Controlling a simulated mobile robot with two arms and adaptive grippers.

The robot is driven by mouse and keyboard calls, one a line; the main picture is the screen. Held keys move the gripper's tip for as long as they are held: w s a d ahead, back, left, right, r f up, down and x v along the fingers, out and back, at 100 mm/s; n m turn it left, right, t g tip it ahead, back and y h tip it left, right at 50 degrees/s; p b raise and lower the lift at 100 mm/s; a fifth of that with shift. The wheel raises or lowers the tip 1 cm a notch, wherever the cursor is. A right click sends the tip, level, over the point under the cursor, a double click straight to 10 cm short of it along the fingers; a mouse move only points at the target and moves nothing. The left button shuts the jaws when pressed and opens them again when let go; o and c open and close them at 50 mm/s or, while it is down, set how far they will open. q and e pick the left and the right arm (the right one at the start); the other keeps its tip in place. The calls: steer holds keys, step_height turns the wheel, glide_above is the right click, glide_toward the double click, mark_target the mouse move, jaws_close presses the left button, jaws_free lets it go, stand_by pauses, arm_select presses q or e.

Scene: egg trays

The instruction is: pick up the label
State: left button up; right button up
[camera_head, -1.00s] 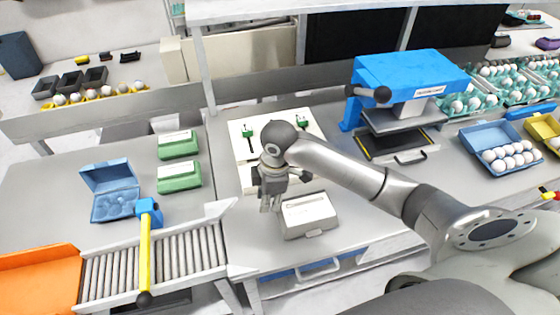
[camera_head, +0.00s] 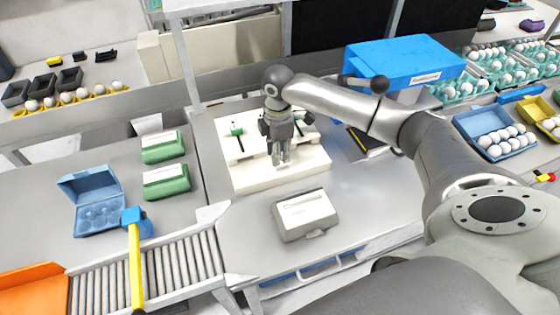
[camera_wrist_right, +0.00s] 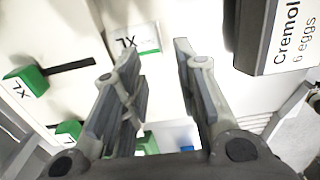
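A small white label (camera_wrist_right: 136,38) with "7X" and a green edge lies on a white surface in the right wrist view, just beyond my fingertips. My right gripper (camera_head: 281,164) is over the front part of the white labelling station (camera_head: 300,178), pointing down. In the right wrist view, its two fingers (camera_wrist_right: 155,55) are apart with nothing held between them. The label cannot be made out in the head view, where the gripper covers that spot. My left gripper is not in view.
A grey egg carton (camera_head: 291,233) with a printed white top stands just in front of the station. Green slider blocks (camera_head: 236,130) sit on the station. A blue machine (camera_head: 400,60) stands to the right. A roller conveyor (camera_head: 170,275) is at the left. Table around the carton is clear.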

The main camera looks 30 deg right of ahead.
mark_target(279, 169)
steer(key=f, duration=0.2)
steer(key=f+p, duration=0.1)
steer(key=shift+s+f+p, duration=0.2)
steer(key=shift+f+p, duration=0.1)
steer(key=shift+f, duration=0.65)
jaws_close()
